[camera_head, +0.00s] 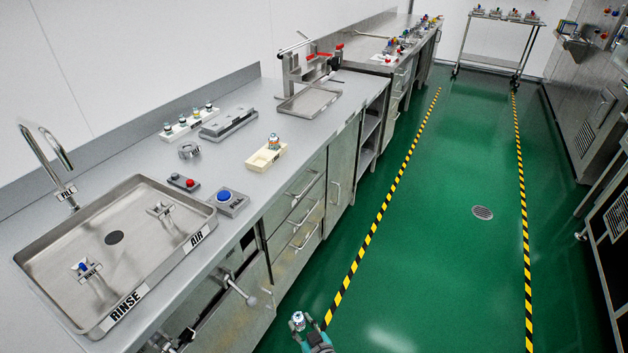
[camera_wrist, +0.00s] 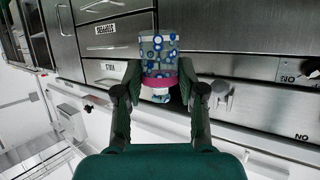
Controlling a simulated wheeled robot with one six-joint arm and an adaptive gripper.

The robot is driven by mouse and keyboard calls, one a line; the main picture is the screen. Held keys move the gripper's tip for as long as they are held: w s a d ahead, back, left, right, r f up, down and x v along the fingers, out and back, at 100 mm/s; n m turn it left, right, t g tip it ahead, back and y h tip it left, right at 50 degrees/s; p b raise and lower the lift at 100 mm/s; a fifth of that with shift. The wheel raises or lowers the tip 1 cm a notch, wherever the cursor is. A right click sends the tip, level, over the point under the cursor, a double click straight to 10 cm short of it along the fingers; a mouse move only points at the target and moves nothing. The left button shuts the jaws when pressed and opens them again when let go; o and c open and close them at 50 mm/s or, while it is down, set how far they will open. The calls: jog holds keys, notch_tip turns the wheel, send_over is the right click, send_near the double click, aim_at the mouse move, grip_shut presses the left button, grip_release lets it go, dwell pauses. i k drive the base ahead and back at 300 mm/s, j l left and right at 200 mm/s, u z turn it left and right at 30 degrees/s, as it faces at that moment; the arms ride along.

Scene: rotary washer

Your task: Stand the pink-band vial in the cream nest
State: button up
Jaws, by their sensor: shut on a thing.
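The pink-band vial (camera_wrist: 158,58) is clear with blue dots, a pink band and a pale cap. My gripper (camera_wrist: 160,82) is shut on it near the pink band in the wrist view. In the head view the vial (camera_head: 298,319) is at the bottom, held by my gripper (camera_head: 304,328) over the green floor, in front of the counter. The pink band cannot be made out there. The cream nest (camera_head: 261,164) is a small block near the counter's front edge, well away from my gripper. A small vial-like thing (camera_head: 274,143) with orange and blue stands at its far end.
On the counter are a sink basin (camera_head: 190,231), a blue button box (camera_head: 231,203), a small red-button box (camera_head: 183,182), a grey ring-like stand (camera_head: 189,150), a grey tray (camera_head: 228,123) and a white vial rack (camera_head: 189,125). A lever (camera_head: 240,291) juts from the counter front.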

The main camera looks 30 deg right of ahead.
aim_at(260, 164)
jog(key=i+l+z, duration=0.1)
jog(key=i+z, duration=0.15)
jog(key=z, duration=0.15)
jog(key=i+z, duration=0.2)
jog(key=z, duration=0.15)
jog(key=i+z, duration=0.25)
jog(key=z, duration=0.15)
